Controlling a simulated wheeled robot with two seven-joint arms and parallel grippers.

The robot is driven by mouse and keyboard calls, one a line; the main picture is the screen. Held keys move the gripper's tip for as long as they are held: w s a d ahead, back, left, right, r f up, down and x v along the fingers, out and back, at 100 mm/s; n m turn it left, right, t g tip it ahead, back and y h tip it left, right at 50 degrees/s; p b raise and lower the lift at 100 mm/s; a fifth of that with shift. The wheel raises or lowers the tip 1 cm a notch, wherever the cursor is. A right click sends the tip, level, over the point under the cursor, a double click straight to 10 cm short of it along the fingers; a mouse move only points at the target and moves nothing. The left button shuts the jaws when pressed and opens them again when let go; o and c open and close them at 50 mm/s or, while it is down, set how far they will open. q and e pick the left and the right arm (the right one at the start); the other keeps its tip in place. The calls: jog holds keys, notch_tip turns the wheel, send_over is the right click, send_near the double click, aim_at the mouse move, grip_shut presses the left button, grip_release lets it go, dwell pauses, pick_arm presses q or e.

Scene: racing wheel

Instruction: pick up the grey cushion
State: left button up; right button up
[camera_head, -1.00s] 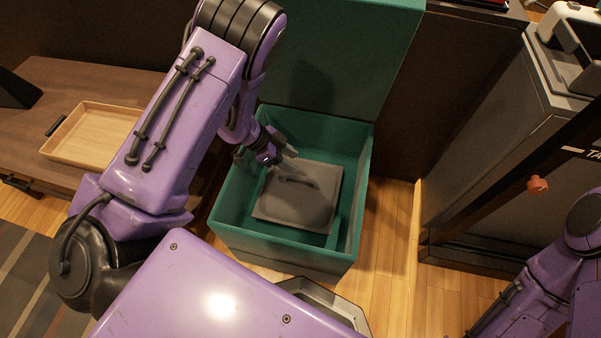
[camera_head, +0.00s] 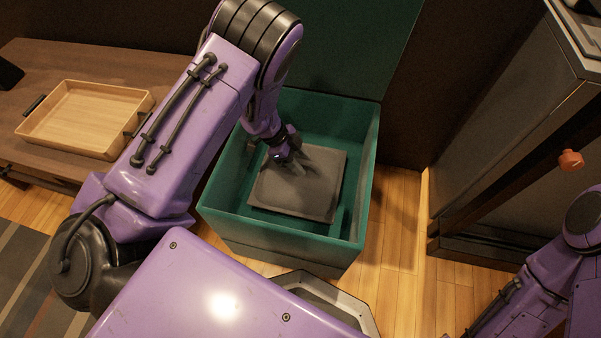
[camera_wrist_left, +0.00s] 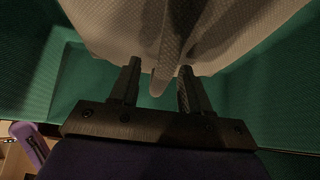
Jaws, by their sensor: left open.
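The grey cushion (camera_head: 312,190) is a flat square pad lying inside the green open box (camera_head: 369,190). It also fills the upper part of the left wrist view (camera_wrist_left: 110,30), where it looks pale and has a strap or handle on top. My left gripper (camera_head: 292,168) reaches down into the box over the cushion's upper left part. In the left wrist view its two fingers (camera_wrist_left: 157,88) are apart, with the strap's end between or just beyond them. I cannot tell whether they touch it. My right arm shows at the lower right edge, but its gripper is out of view.
The box's raised green lid (camera_head: 345,45) stands behind it. A wooden tray (camera_head: 85,118) sits on a brown low table (camera_head: 95,62) at the left. A dark grey cabinet (camera_head: 490,110) stands at the right. Bare wooden floor (camera_head: 400,240) lies between box and cabinet.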

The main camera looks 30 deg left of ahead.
pick_arm(q)
jog(key=shift+r, duration=0.1)
grip_shut()
dwell(1.2)
